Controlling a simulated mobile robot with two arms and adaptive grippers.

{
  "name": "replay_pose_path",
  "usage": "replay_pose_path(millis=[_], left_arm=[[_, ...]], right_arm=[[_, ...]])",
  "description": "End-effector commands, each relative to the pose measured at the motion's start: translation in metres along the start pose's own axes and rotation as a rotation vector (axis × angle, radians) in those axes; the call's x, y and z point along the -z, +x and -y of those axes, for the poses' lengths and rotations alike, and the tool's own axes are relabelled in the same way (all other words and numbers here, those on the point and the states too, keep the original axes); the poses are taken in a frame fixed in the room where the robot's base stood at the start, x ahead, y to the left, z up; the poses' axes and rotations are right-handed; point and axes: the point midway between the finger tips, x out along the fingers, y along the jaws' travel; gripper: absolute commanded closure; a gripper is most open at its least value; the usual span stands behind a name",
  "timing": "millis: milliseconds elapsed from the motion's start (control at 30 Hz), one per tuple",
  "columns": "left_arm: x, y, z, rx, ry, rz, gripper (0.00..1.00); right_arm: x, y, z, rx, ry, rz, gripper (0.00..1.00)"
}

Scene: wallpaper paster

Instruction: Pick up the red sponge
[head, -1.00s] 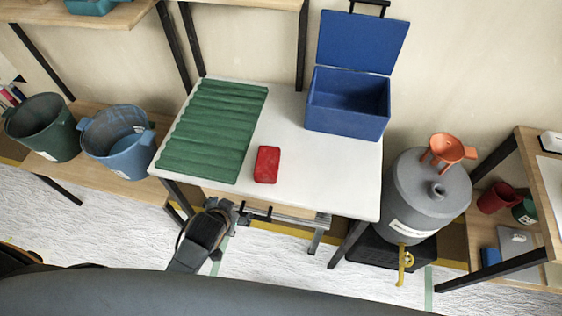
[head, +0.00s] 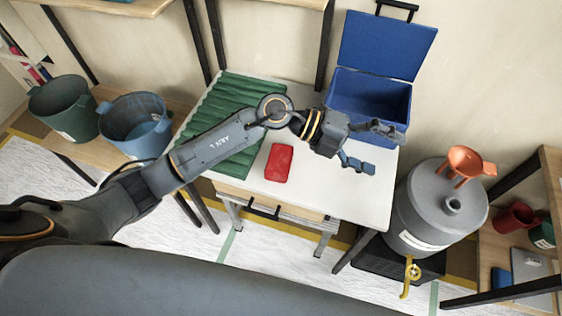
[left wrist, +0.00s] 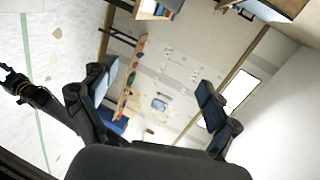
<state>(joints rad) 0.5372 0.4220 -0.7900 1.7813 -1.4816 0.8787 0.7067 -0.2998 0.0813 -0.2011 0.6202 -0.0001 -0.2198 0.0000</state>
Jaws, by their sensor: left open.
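My left arm reaches in from the left over the mat. My left gripper (head: 374,148) is above the right part of the table, to the right of the sponge and in front of the blue box. It is open and empty. In the left wrist view the fingers of the left gripper (left wrist: 155,105) are spread apart, with the far room between them and no sponge in sight.
An open blue box (head: 368,103) stands at the table's back right. Green (head: 66,108) and blue (head: 134,125) buckets stand on a low shelf at left.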

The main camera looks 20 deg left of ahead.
Motion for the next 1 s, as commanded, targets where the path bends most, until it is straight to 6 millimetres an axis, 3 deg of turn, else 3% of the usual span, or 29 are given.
replay_pose_path(millis=[100, 200, 300, 400, 500, 633, 1000], left_arm=[[-0.014, -0.029, -0.063, -0.422, 0.088, -0.06, 0.11], [-0.036, -0.078, -0.105, -0.758, 0.103, -0.045, 0.11], [-0.058, -0.131, -0.126, -1.027, 0.086, 0.008, 0.11], [-0.071, -0.173, -0.133, -1.207, 0.058, 0.063, 0.11], [-0.078, -0.195, -0.135, -1.299, 0.037, 0.097, 0.11], [-0.079, -0.199, -0.147, -1.329, 0.027, 0.104, 0.11], [-0.086, -0.182, -0.21, -1.323, 0.029, 0.102, 0.11]], right_arm=[[-0.001, 0.001, -0.001, -0.001, 0.0, 0.001, 0.6], [-0.001, 0.001, -0.001, -0.001, 0.0, 0.001, 0.6], [-0.001, 0.002, -0.001, -0.001, 0.0, 0.001, 0.6], [-0.001, 0.002, -0.001, -0.001, 0.0, 0.001, 0.6], [-0.001, 0.002, -0.001, -0.001, 0.001, 0.001, 0.6], [-0.001, -0.002, -0.001, -0.001, 0.001, 0.001, 0.6], [0.001, -0.013, 0.001, 0.001, 0.002, 0.001, 0.6]])
